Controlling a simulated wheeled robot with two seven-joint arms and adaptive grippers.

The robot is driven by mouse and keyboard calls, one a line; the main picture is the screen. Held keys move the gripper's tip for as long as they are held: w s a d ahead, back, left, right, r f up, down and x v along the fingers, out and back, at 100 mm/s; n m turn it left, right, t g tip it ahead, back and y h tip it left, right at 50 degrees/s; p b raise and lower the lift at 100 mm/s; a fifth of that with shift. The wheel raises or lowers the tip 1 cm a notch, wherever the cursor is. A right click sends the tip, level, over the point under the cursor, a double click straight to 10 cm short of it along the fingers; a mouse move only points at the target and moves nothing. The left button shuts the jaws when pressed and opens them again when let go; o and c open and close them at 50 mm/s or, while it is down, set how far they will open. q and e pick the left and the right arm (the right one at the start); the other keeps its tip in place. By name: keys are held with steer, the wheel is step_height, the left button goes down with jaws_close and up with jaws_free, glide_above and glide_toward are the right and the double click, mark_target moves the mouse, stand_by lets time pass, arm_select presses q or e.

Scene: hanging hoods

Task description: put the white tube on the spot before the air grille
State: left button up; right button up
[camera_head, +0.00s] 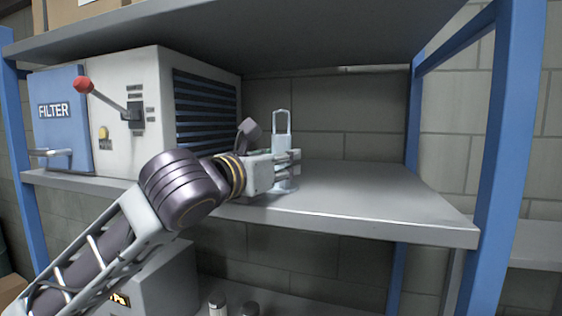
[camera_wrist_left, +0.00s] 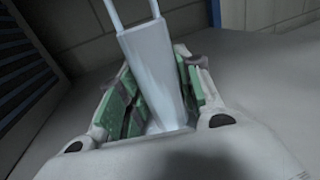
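The white tube (camera_head: 281,146), a pale cylinder with a loop handle on top, stands upright near the front edge of the shelf. It also shows large in the left wrist view (camera_wrist_left: 155,70). My left gripper (camera_head: 286,163) reaches it from the left, its fingers around the tube's lower body. In the wrist view, the green-padded fingers (camera_wrist_left: 158,95) lie close along both sides, and it looks shut on the tube. The tube's foot is partly hidden; I cannot tell whether it touches the shelf. The air grille (camera_head: 206,108) is on the box's right face. My right gripper is not in view.
The box has a red-knobbed lever (camera_head: 84,86) and a blue FILTER panel (camera_head: 58,122). The shelf (camera_head: 375,195) is clear to the right of the tube. A blue post (camera_head: 503,150) and an upper shelf (camera_head: 300,30) bound the space.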

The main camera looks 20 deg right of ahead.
arm_select(q)
steer(key=o, duration=0.4)
steer(key=shift+c, duration=0.2)
steer(key=shift+r, duration=0.15)
steer(key=shift+v, duration=0.8)
steer(key=b+v, duration=0.2)
steer(key=v, duration=0.8)
steer(key=shift+a+b, duration=0.15)
steer(key=shift+b, duration=0.15)
steer(key=shift+s, duration=0.15)
